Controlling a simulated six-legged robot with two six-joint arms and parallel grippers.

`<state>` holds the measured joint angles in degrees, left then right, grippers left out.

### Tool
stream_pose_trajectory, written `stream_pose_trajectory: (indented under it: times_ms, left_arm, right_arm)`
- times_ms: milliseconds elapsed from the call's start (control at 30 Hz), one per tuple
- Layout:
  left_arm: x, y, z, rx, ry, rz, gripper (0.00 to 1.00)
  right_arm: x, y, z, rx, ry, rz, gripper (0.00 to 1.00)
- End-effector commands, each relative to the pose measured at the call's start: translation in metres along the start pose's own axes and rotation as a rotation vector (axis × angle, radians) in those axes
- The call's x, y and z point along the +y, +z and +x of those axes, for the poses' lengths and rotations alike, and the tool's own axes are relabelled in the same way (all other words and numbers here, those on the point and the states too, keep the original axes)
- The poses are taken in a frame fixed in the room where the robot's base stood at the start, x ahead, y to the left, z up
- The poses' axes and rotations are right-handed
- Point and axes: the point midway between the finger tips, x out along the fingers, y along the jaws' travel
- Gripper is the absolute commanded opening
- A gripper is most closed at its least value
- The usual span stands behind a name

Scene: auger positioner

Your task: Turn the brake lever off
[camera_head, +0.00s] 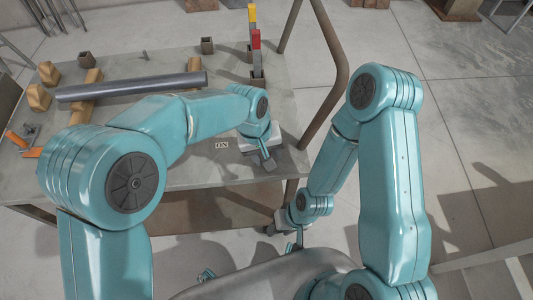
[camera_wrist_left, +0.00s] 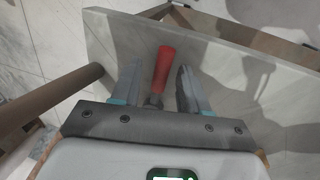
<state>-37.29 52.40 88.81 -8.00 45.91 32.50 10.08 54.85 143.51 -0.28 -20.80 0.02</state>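My left gripper (camera_head: 267,161) is low over the right front part of the grey table, beside a small label that seems to read "ON" (camera_head: 222,145). In the left wrist view, a red lever handle (camera_wrist_left: 164,68) on a dark stem lies between the two spread fingers of my left gripper (camera_wrist_left: 158,85), with gaps on both sides. This handle is not clearly visible in the head view, where the gripper covers that spot. My right gripper (camera_head: 284,231) hangs low beyond the table's front right edge, small and partly hidden; its opening cannot be judged.
A grey table (camera_head: 190,178) carries a dark pipe (camera_head: 130,87) on wooden blocks. An upright yellow-tipped lever (camera_head: 252,13) and a red-tipped lever (camera_head: 256,39) stand at its back right. A bent brown tube (camera_head: 335,70) runs along the table's right side.

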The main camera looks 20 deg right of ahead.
Motion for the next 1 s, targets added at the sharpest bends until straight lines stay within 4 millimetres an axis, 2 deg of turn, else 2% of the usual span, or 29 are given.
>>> stream_pose_trajectory:
  times_ms: [267,367,467,800,1000]
  left_arm:
    - [-0.001,0.001,0.0,-0.003,-0.003,0.001,0.44]
    - [-0.001,0.001,-0.007,-0.001,-0.002,0.001,0.44]
    - [0.0,0.0,-0.024,0.0,-0.001,0.002,0.44]
    - [0.001,0.0,-0.114,0.002,0.0,0.001,0.44]
    - [0.001,0.0,-0.15,0.0,0.0,0.001,0.44]
  right_arm:
    - [0.0,0.0,0.0,0.0,0.0,0.0,0.43]
    - [0.0,0.0,-0.001,0.0,0.0,0.0,0.43]
    - [-0.001,0.0,-0.003,0.0,0.0,0.0,0.43]
    - [-0.005,0.0,-0.013,0.0,0.0,0.0,0.43]
    - [-0.006,0.0,-0.018,0.0,0.0,0.0,0.43]
